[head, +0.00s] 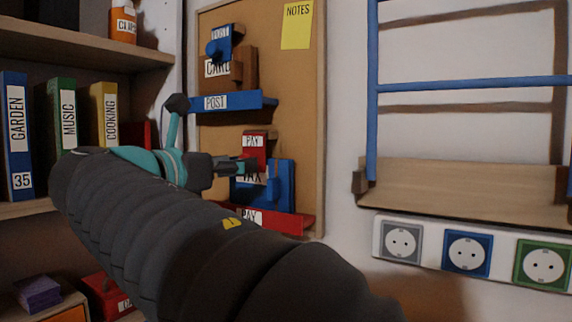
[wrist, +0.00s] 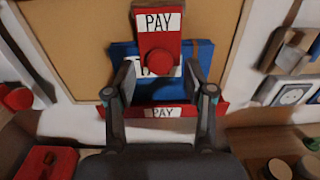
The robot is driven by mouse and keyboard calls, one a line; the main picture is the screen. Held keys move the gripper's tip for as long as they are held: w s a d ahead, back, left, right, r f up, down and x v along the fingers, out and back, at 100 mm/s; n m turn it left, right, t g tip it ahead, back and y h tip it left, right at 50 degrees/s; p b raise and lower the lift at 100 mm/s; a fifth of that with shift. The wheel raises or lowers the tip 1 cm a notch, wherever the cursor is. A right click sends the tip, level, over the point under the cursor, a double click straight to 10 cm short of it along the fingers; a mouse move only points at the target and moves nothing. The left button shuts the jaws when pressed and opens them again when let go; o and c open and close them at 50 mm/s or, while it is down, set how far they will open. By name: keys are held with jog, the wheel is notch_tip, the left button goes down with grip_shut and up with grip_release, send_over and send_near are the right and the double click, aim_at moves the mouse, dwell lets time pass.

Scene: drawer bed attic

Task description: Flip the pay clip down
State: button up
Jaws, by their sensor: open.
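The red pay clip (wrist: 158,28), labelled PAY, is on the cork board at the top middle of the wrist view, with a round red knob (wrist: 160,62) at its lower end. It also shows in the head view (head: 254,143), partly hidden by my gripper (head: 246,165). My gripper (wrist: 160,75) is open, its fingers left and right of the knob in the wrist view; contact is not clear. Behind the clip is a blue piece (wrist: 122,50) with a partly covered label. A red ledge (wrist: 205,110) labelled PAY runs below.
Above on the cork board (head: 290,90) are a blue POST ledge (head: 240,101) and a blue POST clip (head: 220,38). A book shelf (head: 90,50) stands left. A wooden ledge (head: 460,190) and sockets (head: 403,242) are right of the board.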

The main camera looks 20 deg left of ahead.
jog(key=shift+w+d, duration=0.2)
jog(key=shift+w, duration=0.5)
grip_shut()
jog(key=shift+w+d+f+t, duration=0.1)
jog(key=shift+w+f+t, duration=0.25)
jog(key=shift+t, duration=0.45)
grip_release()
jog(key=shift+w, duration=0.15)
